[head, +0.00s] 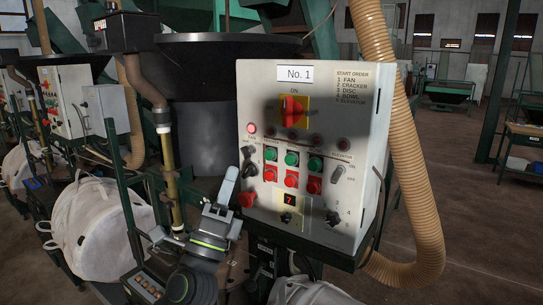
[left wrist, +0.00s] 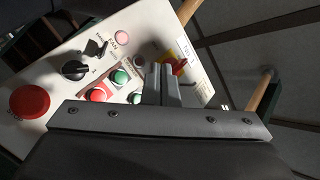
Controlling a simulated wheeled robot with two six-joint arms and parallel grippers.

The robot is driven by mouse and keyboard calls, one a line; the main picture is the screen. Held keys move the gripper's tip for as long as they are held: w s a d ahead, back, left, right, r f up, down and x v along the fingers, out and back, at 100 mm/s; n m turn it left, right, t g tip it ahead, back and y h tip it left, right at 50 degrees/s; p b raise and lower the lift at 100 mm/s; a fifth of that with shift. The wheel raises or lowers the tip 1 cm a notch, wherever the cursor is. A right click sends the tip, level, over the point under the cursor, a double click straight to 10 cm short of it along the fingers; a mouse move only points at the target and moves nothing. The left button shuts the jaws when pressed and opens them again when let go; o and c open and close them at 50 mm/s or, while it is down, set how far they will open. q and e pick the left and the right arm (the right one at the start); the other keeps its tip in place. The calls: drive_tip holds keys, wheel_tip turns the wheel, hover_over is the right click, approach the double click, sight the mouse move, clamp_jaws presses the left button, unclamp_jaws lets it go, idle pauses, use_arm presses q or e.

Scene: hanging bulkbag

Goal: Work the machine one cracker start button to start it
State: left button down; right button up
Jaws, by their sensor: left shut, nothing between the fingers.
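The No. 1 control panel (head: 300,222) is a pale box with a row of three green buttons above red ones. The leftmost green button (head: 270,154), next to the fan controls, appears to be the cracker start; its label is too small to read. It also shows in the left wrist view (left wrist: 121,76). My left gripper (head: 231,170) is shut and empty, in front of the panel's left edge in the head view. In the left wrist view its fingers (left wrist: 158,68) point over the panel, right of that green button, apparently apart from it. My right gripper is not in view.
The fan lamp (head: 252,129) glows red. A black selector knob (left wrist: 75,70) and red mushroom button (left wrist: 30,101) are close by on the panel. A ribbed hose (head: 405,150) runs along its right side. White bulk bags (head: 100,225) hang at the left.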

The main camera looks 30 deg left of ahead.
sight(269, 155)
use_arm(q)
drive_tip(key=shift+w, duration=0.1)
drive_tip(key=shift+w+d+b, duration=0.15)
drive_tip(key=shift+w+b, duration=0.2)
drive_tip(key=shift+w, duration=1.85)
drive_tip(key=shift+w+d+b, duration=0.15)
drive_tip(key=shift+w+b, duration=0.2)
drive_tip(key=shift+w, duration=1.8)
drive_tip(key=shift+w, duration=0.15)
drive_tip(key=shift+w, duration=0.3)
drive_tip(key=shift+w+b, duration=0.4)
drive_tip(key=shift+s, duration=0.85)
